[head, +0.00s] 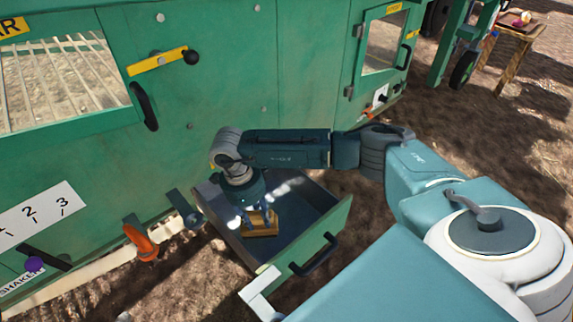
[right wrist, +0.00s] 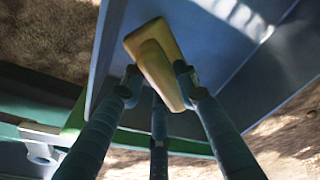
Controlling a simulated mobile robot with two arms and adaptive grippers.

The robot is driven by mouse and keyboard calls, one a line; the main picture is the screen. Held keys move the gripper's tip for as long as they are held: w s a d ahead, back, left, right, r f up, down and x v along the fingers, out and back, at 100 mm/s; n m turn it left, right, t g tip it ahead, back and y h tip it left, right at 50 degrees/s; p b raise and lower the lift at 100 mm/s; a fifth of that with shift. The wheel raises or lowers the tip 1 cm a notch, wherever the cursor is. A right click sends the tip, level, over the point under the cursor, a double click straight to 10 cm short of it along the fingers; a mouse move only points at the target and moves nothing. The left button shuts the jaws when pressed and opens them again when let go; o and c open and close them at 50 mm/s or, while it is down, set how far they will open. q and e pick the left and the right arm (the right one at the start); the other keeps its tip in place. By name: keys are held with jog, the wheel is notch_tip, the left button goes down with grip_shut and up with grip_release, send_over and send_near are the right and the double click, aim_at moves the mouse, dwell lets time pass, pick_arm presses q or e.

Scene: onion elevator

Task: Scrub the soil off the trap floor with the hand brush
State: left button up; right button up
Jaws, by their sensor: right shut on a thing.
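The hand brush (head: 262,230) is a yellow-tan block low in the open trap drawer. My right gripper (head: 256,214) reaches down into the trap and is shut on the brush; the right wrist view shows its fingers (right wrist: 158,92) around the brush (right wrist: 152,50). The trap (head: 322,212) is a green-fronted drawer with a dark handle, pulled out from the machine. Its grey-blue floor (head: 296,205) shows bright light patches; I cannot make out soil on it. The brush's bristles and the floor beneath are hidden. My left gripper is not in view.
The green machine wall (head: 240,70) rises behind the trap. An orange lever (head: 142,243) and a purple knob (head: 34,264) stick out at lower left. A wooden table (head: 505,45) stands far off at upper right. Bare soil ground lies around.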

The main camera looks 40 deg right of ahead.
jog(key=shift+r+p, duration=0.7)
jog(key=shift+r, duration=0.6)
jog(key=shift+r, duration=0.1)
